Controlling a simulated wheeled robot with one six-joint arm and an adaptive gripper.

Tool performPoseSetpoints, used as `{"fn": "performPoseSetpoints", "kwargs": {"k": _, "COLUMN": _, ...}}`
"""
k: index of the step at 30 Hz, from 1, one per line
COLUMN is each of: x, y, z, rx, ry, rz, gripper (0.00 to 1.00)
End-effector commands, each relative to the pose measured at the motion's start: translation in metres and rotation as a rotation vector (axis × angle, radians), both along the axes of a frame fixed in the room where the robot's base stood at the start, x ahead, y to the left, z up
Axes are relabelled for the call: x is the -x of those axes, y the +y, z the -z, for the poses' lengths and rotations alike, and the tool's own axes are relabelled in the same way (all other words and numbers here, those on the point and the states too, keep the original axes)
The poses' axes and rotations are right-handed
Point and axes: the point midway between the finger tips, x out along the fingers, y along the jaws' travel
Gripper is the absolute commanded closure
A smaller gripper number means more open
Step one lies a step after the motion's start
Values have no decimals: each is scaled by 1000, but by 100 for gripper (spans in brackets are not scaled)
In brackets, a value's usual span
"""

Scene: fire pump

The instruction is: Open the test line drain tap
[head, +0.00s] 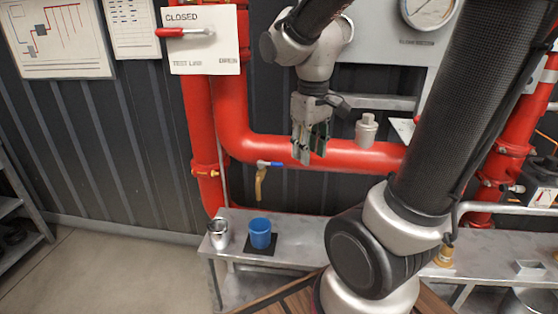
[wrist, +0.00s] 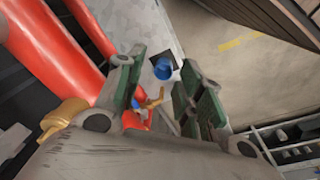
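A small brass tap (head: 260,183) with a blue lever (head: 270,163) hangs from the red pipe, above the bench. In the wrist view the brass tap (wrist: 154,98) shows between my fingers but farther away. My gripper (head: 308,158) points down in front of the red pipe, right of the brass tap. Its green-padded fingers (wrist: 161,88) are apart with nothing held between them.
A blue cup (head: 260,232) stands on a dark mat on the metal bench (head: 310,250), with a metal cup (head: 218,234) to its left. The thick red pipe (head: 360,157) runs behind my gripper. A round gauge (head: 428,10) is at top right. Floor at left is clear.

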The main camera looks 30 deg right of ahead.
Motion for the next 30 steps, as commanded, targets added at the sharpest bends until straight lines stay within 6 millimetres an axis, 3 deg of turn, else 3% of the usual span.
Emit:
{"fn": "performPoseSetpoints", "kwargs": {"k": 7, "x": -94, "y": 3, "z": 47, "rx": 78, "ry": 65, "rz": -375, "gripper": 63}}
{"fn": "performPoseSetpoints", "kwargs": {"k": 9, "x": -121, "y": 3, "z": 50, "rx": 105, "ry": 38, "rz": -512, "gripper": 63}}
{"fn": "performPoseSetpoints", "kwargs": {"k": 12, "x": -143, "y": 3, "z": 38, "rx": 142, "ry": -20, "rz": -656, "gripper": 63}}
{"fn": "performPoseSetpoints", "kwargs": {"k": 17, "x": -148, "y": 2, "z": 41, "rx": 156, "ry": -29, "rz": -752, "gripper": 63}}
{"fn": "performPoseSetpoints", "kwargs": {"k": 30, "x": -157, "y": -5, "z": 105, "rx": 155, "ry": -26, "rz": -753, "gripper": 63}}
